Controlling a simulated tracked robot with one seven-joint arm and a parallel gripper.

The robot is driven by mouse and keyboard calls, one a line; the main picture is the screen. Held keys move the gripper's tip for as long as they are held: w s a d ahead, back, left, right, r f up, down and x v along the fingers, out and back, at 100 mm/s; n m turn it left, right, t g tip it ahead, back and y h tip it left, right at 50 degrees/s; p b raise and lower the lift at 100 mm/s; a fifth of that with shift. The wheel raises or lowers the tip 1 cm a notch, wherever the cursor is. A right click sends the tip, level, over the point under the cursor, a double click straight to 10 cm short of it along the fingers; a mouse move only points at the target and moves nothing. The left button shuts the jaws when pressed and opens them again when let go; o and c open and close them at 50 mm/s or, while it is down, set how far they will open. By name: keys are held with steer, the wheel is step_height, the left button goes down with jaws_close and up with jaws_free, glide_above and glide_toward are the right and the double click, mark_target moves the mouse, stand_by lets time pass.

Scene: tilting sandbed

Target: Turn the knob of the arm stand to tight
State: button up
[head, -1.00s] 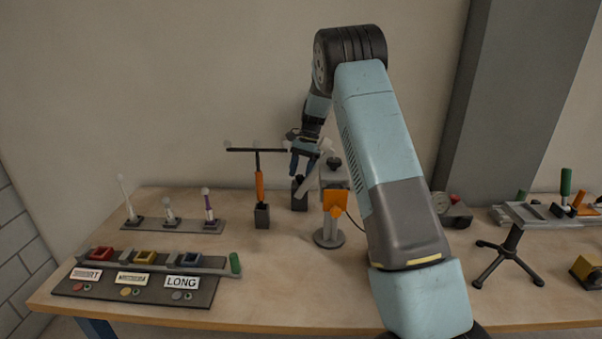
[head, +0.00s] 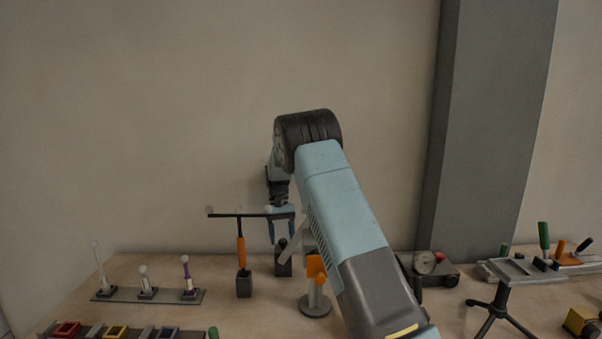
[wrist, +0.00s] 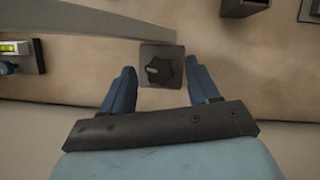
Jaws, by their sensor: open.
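A dark square block with a black lobed knob (wrist: 160,70) on top is in the middle of the wrist view. A pale mark on the knob points left there. In the head view the block (head: 284,266) stands near the table's back edge. A pale slanting bar (head: 296,240) shows beside it. My gripper (head: 282,238) points down just above the block. In the wrist view its two blue fingers (wrist: 160,85) are apart, one on each side of the knob, with visible gaps. I cannot tell whether the fingertips are level with the knob. No marking for tight is readable.
An orange-clamped stand (head: 316,285) is close on the right, partly hidden by my arm. A black T-shaped tool with an orange handle (head: 241,252) stands close on the left.

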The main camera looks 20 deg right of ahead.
steer(key=n, duration=0.2)
steer(key=n+h, duration=0.1)
steer(key=n, duration=0.1)
steer(key=n+h, duration=0.1)
steer(key=n, duration=0.1)
steer(key=shift+a+t, duration=0.3)
steer(key=n+h, duration=0.1)
steer(key=n, duration=0.1)
steer(key=n+t, duration=0.1)
steer(key=n, duration=0.2)
steer(key=shift+s+a+h, duration=0.1)
steer(key=shift+s+h, duration=0.1)
steer(key=shift+h, duration=0.2)
steer(key=v, duration=1.4)
steer(key=s+d+r+m+t+y, duration=0.1)
steer(key=s+d+r+m, duration=0.1)
steer(key=s+r, duration=0.5)
steer(key=s+d+r+m+t+y, duration=0.1)
steer(key=s+d+r, duration=0.4)
steer(key=s, duration=0.8)
steer(key=shift+r+m+t+y, duration=0.3)
steer(key=shift+r+m+t, duration=0.55)
steer(key=shift+r, duration=0.4)
